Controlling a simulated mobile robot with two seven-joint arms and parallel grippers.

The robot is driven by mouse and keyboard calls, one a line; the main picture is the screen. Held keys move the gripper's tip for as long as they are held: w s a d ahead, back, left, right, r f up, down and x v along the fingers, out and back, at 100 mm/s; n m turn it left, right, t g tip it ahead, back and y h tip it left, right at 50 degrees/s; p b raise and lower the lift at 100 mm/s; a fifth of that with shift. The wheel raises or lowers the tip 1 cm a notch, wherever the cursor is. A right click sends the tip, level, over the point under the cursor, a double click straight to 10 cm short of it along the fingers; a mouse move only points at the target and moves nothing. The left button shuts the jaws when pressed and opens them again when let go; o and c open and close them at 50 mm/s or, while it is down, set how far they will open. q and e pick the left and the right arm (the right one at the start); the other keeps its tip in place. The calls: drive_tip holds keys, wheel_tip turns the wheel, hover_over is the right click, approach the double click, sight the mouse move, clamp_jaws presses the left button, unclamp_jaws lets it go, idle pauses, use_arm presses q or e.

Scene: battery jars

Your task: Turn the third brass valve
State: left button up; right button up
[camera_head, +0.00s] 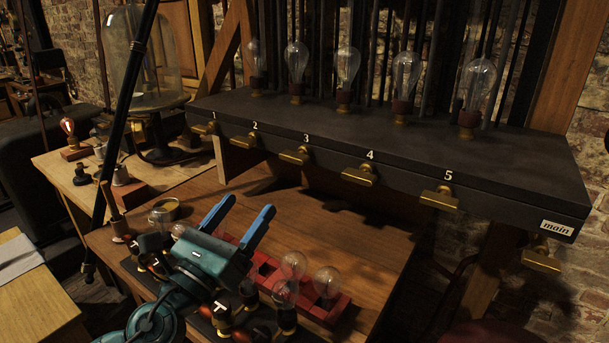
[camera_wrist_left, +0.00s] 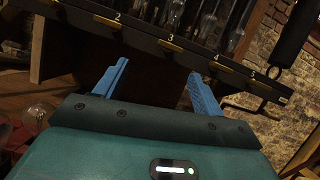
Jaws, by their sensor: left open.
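The third brass valve (camera_head: 295,157) is a small brass handle on the front edge of the dark shelf, just below the white number 3. It also shows in the left wrist view (camera_wrist_left: 171,46), ahead of and above the fingers. My left gripper (camera_head: 240,223) has two blue fingers, open and empty. It is over the wooden table, below the valve and apart from it. In the left wrist view the gripper (camera_wrist_left: 158,84) points toward the shelf edge. My right gripper is not in view.
Brass valves 1 (camera_head: 205,128), 2 (camera_head: 243,140), 4 (camera_head: 360,175) and 5 (camera_head: 440,199) line the same edge, with the main valve (camera_head: 541,262) at right. Bulbs (camera_head: 347,68) stand on the shelf (camera_head: 420,140). A red rack (camera_head: 325,312) with bulbs is beside my left gripper.

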sight(294, 155)
use_arm(q)
drive_tip(key=w+d+r+p, duration=0.1)
drive_tip(key=w+d, duration=0.1)
drive_tip(key=w, duration=0.1)
drive_tip(key=w+d+r+m+p, duration=0.1)
drive_tip(key=w+d+r, duration=0.1)
drive_tip(key=w+d, duration=0.1)
drive_tip(key=w+d+r+m+h+p, duration=0.1)
drive_tip(key=w+d+r, duration=0.1)
drive_tip(key=w+d, duration=0.1)
drive_tip(key=shift+w+d+r, duration=0.1)
drive_tip(key=shift+d+r, duration=0.05)
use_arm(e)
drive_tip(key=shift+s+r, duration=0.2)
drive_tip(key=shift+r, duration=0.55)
use_arm(q)
drive_tip(key=shift+c, duration=0.3)
drive_tip(key=c, duration=0.9)
